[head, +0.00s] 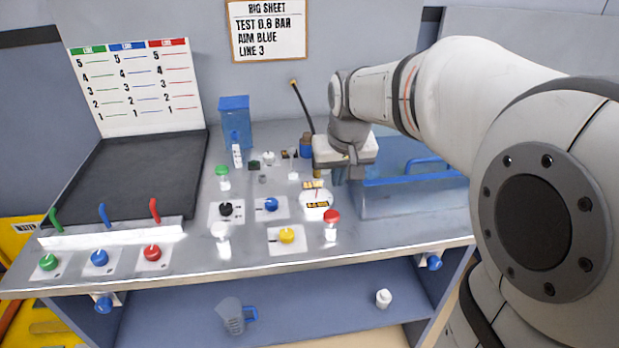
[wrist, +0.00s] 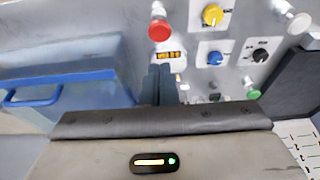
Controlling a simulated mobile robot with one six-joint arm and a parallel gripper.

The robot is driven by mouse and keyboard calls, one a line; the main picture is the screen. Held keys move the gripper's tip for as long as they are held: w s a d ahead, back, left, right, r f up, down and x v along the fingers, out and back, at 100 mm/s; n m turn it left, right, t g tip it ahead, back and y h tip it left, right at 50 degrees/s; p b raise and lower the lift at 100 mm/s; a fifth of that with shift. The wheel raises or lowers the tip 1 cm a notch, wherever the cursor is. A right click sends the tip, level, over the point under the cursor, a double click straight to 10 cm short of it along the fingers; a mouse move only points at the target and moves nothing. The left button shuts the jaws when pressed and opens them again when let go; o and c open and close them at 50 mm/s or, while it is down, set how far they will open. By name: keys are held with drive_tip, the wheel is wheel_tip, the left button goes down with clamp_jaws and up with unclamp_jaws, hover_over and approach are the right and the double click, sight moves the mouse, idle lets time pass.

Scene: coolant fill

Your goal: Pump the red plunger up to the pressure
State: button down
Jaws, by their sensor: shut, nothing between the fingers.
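The red plunger (head: 331,217) is a red cap on a white post at the front right of the bench panel. It also shows at the top of the wrist view (wrist: 159,29). A small pressure display with orange digits (head: 317,204) sits just behind and left of it; in the wrist view the display (wrist: 169,55) is too small to read. My gripper (head: 338,178) is shut and empty, pointing down behind the plunger and apart from it. Its dark fingers (wrist: 159,82) partly cover the panel in the wrist view.
A blue translucent tank (head: 400,195) stands right of my gripper. Yellow (head: 286,236), blue (head: 271,204) and black (head: 225,208) knobs and a green-capped post (head: 222,172) stand to the left. A wall sheet (head: 267,30) appears to read test 0.8 bar, aim blue, line 3.

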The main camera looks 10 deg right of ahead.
drive_tip(key=shift+r, duration=0.1)
wheel_tip(320, 180, up, 3)
drive_tip(key=p, duration=1)
drive_tip(key=shift+f, duration=0.2)
drive_tip(key=shift+f+p, duration=0.25)
drive_tip(key=shift+p, duration=0.05)
drive_tip(key=p, duration=0.3)
approach(332, 214)
drive_tip(key=x, duration=0.5)
drive_tip(key=shift+w+f, duration=0.15)
drive_tip(key=shift+w, duration=0.2)
drive_tip(key=shift+f, duration=0.6)
